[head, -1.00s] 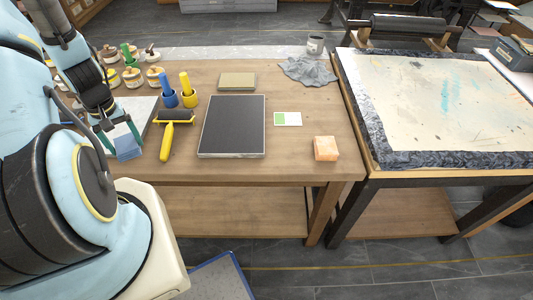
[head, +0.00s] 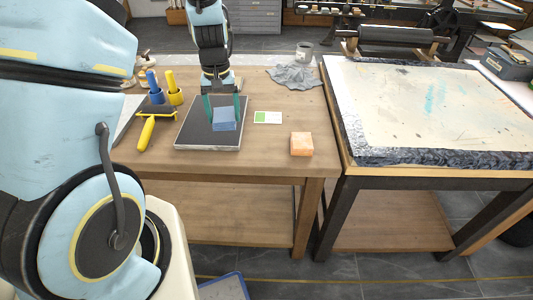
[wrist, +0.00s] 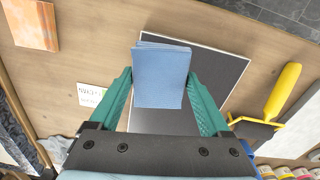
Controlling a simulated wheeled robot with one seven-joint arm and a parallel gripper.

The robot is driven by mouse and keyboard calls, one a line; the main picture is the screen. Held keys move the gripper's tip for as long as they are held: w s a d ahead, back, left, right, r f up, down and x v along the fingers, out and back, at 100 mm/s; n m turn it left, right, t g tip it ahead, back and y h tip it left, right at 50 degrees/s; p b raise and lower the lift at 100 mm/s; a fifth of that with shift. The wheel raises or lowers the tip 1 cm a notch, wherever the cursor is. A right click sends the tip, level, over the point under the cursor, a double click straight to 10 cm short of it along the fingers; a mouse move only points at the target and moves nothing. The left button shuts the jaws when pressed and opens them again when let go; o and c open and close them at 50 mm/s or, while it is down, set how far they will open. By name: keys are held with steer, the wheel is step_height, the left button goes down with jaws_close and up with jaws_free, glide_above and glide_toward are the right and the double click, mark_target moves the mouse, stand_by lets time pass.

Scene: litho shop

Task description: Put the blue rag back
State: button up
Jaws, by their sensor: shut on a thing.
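The blue rag (head: 224,119) is a small folded block, held between the green fingers of my gripper (head: 222,108). In the wrist view the rag (wrist: 160,76) sits between the two fingertips (wrist: 160,80), and both fingers press its sides. It is over the dark slab (head: 194,136) with a pale edge; I cannot tell whether it touches it. The slab also shows behind the rag in the wrist view (wrist: 215,70). The orange block (head: 302,144) lies on the table to the right of my gripper.
A paper-topped table (head: 420,105) stands to the right. Bare wood lies around the card.

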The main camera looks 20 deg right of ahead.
steer(key=r+m+b, duration=0.2)
steer(key=b, duration=0.1)
glide_above(264, 146)
step_height(264, 146, down, 10)
steer(key=shift+r+p, duration=0.1)
steer(key=shift+p, duration=0.95)
steer(key=shift+f, duration=0.25)
steer(key=o, duration=1.3)
steer(key=shift+c, duration=0.2)
steer(key=shift+r, duration=0.15)
step_height(264, 146, up, 12)
steer(key=b, duration=0.2)
